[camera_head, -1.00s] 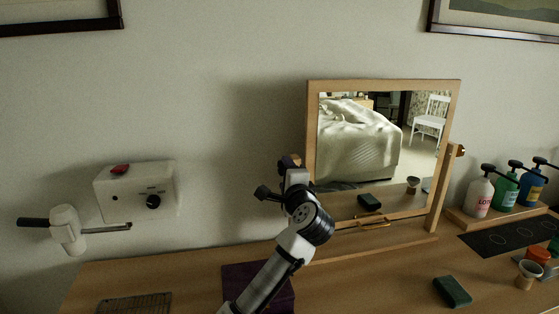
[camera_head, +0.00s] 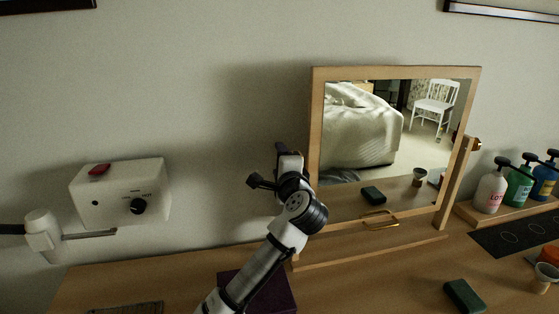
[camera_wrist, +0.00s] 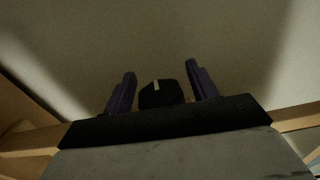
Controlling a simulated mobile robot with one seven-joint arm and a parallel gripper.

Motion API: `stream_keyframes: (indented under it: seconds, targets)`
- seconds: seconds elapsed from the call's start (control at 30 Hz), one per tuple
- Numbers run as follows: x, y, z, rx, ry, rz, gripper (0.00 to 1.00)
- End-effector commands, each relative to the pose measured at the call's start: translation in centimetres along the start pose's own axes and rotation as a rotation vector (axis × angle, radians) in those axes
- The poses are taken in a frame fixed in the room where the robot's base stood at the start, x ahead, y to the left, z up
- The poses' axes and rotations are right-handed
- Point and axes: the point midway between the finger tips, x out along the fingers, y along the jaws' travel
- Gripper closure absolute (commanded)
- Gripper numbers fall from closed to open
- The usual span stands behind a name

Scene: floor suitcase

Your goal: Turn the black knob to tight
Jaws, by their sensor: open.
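A black knob (camera_wrist: 162,94) with a white mark shows in the wrist view, between the two dark fingers of my gripper (camera_wrist: 161,88). The fingers stand apart, one on each side of the knob, and I cannot tell whether either touches it. In the head view my gripper (camera_head: 287,150) is at the left upright of the wooden mirror (camera_head: 316,125), and my arm hides the knob there. Another black knob (camera_head: 138,206) is on the white wall box (camera_head: 118,178) at the left, well away from my gripper. No readable tight label shows.
A wooden table (camera_head: 370,270) carries the mirror, a dark purple box (camera_head: 275,291) below my arm and a green block (camera_head: 464,295). Pump bottles (camera_head: 490,190) stand at the right. A white jointed fixture (camera_head: 42,230) is beside the wall box. Bare wall lies left of my gripper.

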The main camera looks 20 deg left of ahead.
Motion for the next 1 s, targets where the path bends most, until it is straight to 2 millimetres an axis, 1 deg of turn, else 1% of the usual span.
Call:
stream_keyframes:
  seconds: [0.2, 0.53, 0.77, 1.0]
  targets:
    - [-0.01, 0.00, 0.01, 0.000, 0.000, 0.000, 0.42]
    - [0.00, 0.03, 0.00, 0.000, 0.000, 0.001, 0.85]
    - [0.04, 0.37, -0.06, -0.001, -0.001, -0.017, 0.85]
    - [0.05, 0.51, -0.13, -0.003, -0.005, -0.097, 0.85]
